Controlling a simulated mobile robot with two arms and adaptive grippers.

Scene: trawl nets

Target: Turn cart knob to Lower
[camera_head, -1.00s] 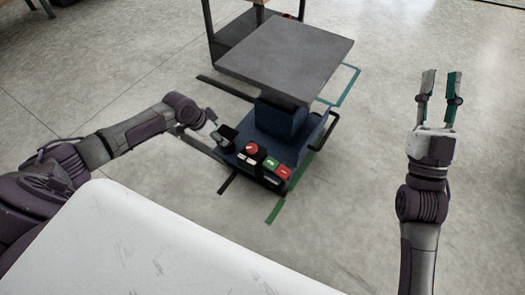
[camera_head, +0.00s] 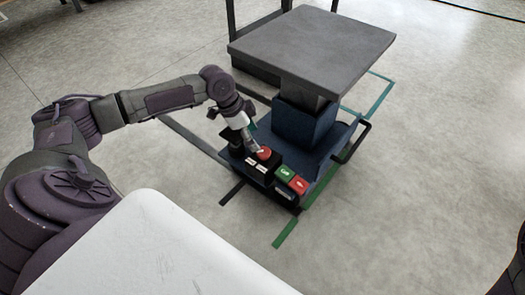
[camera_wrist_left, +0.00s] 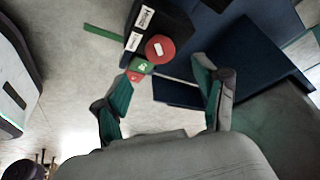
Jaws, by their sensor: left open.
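The cart has a dark blue base (camera_head: 325,155) and a flat grey top (camera_head: 312,42). Its round red knob (camera_head: 263,153) sits on a black control box at the front; a white mark shows on the knob in the left wrist view (camera_wrist_left: 159,48). Two white labels (camera_wrist_left: 146,18) lie beside the knob, their text too small to read surely. My left gripper (camera_head: 253,146) is open, right by the knob in the head view and partly hiding it. In the wrist view its fingers (camera_wrist_left: 162,70) are spread, with the knob just beyond the tips. My right gripper is out of view.
A green button (camera_head: 285,173) and a red button (camera_head: 298,185) stand close beside the knob. Green tape (camera_head: 285,233) marks the floor. A white surface (camera_head: 150,250) fills the lower left. The floor at right is clear.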

